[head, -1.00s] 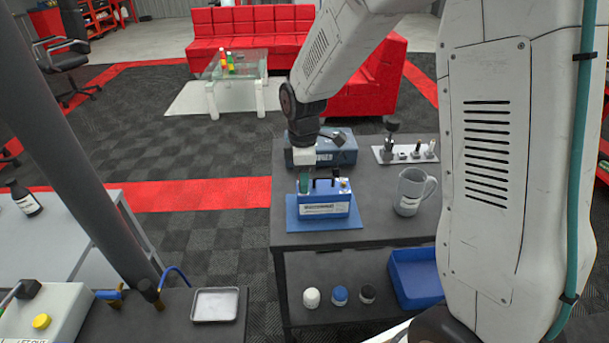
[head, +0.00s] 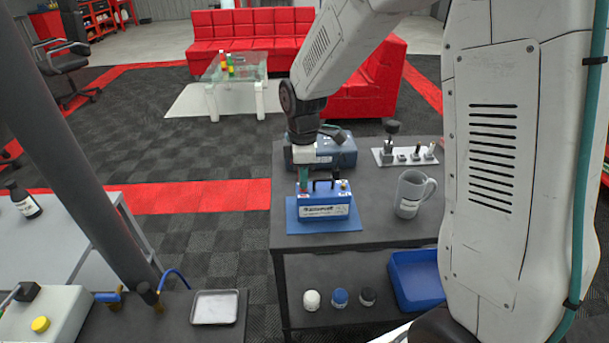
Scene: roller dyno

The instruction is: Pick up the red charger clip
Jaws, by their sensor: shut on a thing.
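A blue battery-like box (head: 325,203) with a white label and a dark handle stands on a blue mat (head: 345,226) on the dark cart. My gripper (head: 302,183) points down at the left end of the box top, its greenish fingers shut. The red charger clip is too small and too covered by the fingers to make out clearly. A small reddish spot shows just under the fingertips. A brass-coloured post stands at the right end of the box top.
A dark blue case (head: 335,152) is close behind my gripper. A grey mug (head: 410,193) stands to the right, and a light tray with small parts (head: 380,158) behind it. A blue bin (head: 416,284) and several small jars sit on the lower shelf.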

